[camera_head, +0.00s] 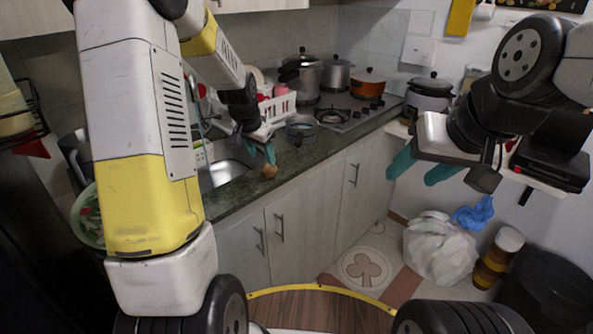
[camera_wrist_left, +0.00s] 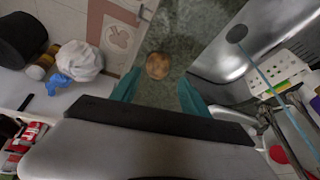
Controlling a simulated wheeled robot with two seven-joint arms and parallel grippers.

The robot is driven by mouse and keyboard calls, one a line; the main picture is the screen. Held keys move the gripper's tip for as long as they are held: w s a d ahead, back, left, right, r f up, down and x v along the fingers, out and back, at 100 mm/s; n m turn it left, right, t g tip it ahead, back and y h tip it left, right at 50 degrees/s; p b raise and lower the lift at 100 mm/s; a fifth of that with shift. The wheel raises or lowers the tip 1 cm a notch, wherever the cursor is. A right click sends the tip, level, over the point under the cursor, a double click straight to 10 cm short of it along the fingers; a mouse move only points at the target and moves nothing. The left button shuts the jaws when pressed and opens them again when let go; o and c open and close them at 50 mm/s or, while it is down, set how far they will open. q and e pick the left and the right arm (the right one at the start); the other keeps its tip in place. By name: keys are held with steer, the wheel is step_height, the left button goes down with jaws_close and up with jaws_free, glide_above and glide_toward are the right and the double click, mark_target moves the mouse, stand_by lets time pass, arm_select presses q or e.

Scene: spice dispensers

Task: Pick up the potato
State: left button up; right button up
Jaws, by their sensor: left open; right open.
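The potato (camera_head: 269,172) is small, brown and round. It lies on the dark green stone countertop (camera_head: 310,149), near the front edge and beside the sink. In the left wrist view the potato (camera_wrist_left: 158,66) shows ahead of and between the two teal fingers. My left gripper (camera_head: 259,155) is open just above and behind the potato, with its fingers pointing down; it also shows in the left wrist view (camera_wrist_left: 158,92). Nothing is between its fingers that I can confirm. My right gripper (camera_head: 418,172) is open and empty, raised at the right, away from the counter.
The metal sink (camera_head: 226,172) is left of the potato. A small pot (camera_head: 301,127) and a white dish rack (camera_head: 276,107) stand behind it. The stove (camera_head: 345,112) with several pots is further back. A white bag (camera_head: 440,246) sits on the floor at right.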

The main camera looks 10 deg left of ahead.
mark_target(268, 167)
arm_select(q)
steer(key=x, duration=0.8)
steer(key=shift+d, duration=0.25)
steer(key=shift+c, duration=0.4)
jaws_close()
